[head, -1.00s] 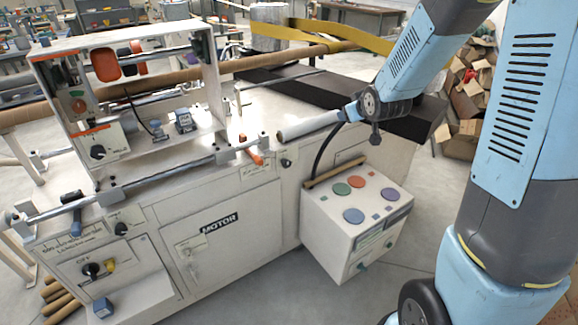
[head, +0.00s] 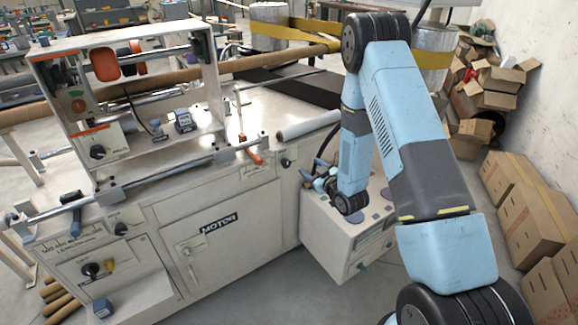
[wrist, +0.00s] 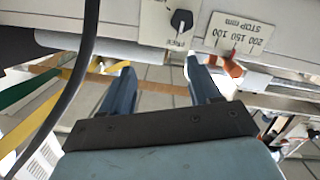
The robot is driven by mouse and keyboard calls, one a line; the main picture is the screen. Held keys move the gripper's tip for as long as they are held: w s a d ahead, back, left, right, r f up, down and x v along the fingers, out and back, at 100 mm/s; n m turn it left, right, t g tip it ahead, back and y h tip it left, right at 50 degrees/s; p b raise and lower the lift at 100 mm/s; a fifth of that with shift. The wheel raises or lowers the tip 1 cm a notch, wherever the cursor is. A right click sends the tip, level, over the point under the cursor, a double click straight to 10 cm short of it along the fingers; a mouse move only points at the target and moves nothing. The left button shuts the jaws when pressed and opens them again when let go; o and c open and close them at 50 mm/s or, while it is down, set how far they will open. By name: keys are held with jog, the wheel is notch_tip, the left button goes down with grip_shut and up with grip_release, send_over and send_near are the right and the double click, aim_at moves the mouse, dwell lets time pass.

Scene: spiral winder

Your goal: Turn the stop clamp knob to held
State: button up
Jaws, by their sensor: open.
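The stop clamp knob (wrist: 181,20) is a small black knob on the pale machine front, at the top of the wrist view. A label beside it appears to read FREE, and a pale pointer mark on the knob appears to face that label. In the head view the knob (head: 286,163) is small, right of the orange stop handle. My gripper (wrist: 160,66) is open and empty, its two blue fingers apart from the knob and below it in the picture. In the head view my gripper (head: 322,180) is low and right of the knob, partly hidden by my arm.
The STOP mm scale plate (wrist: 238,33) and orange stop handle (wrist: 233,66) are close to the knob. The white control box (head: 340,240) stands below my wrist. A cardboard-coloured tube (head: 290,62) crosses behind. Floor in front is clear.

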jog(key=y, duration=0.1)
send_near(288, 164)
jog(key=shift+t, duration=0.3)
jog(key=x, duration=0.9)
jog(key=shift+w+a+f, duration=0.15)
jog(key=shift+a+f, duration=0.1)
jog(key=shift+a, duration=0.1)
jog(key=c, duration=1)
